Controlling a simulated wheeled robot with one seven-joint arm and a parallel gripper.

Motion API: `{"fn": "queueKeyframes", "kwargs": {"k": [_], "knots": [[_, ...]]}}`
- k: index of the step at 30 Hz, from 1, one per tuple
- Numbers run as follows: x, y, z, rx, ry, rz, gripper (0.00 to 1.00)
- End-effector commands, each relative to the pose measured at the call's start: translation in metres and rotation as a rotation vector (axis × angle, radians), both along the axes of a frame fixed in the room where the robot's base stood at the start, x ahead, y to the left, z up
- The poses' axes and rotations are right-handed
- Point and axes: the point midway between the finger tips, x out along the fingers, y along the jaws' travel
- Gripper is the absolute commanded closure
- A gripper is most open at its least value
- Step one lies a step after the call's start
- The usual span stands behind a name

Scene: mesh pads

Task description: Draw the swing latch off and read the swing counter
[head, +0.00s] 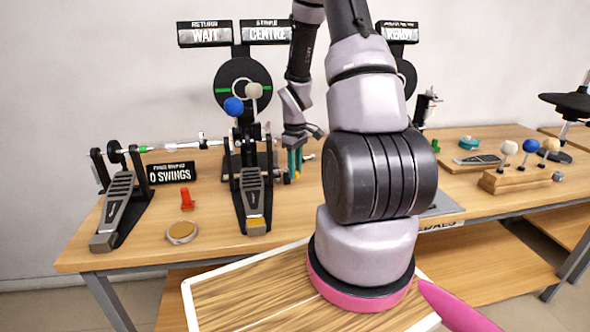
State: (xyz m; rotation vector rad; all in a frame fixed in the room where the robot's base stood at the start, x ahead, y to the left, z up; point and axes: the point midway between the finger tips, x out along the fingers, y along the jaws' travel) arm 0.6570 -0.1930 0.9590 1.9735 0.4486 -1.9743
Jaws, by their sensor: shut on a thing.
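The swing counter (170,172) is a black sign at the left that reads "0 SWINGS". The central drum pedal (254,195) stands upright on the table below a round black target, with a blue ball (233,106) and a pale ball (254,90) on its beaters. My gripper (295,172) points down close to the right side of this pedal's frame. Its teal fingers are shut on a small part, apparently the swing latch, which they mostly hide. I cannot tell whether that part still touches the frame.
Signs above read "WAIT" (205,35) and "CENTRE" (267,34). A second pedal (117,202), a red peg (187,198) and a round disc (182,232) are at the left. A wooden rack (520,180) with balls stands right. My arm covers the table's middle.

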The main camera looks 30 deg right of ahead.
Motion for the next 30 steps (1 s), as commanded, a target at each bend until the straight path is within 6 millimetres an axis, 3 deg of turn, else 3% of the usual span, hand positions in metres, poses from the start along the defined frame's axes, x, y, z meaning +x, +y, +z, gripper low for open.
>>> {"fn": "queueKeyframes", "kwargs": {"k": [30], "knots": [[0.0004, -0.005, 0.0006, 0.0, -0.002, 0.053, 1.0]]}}
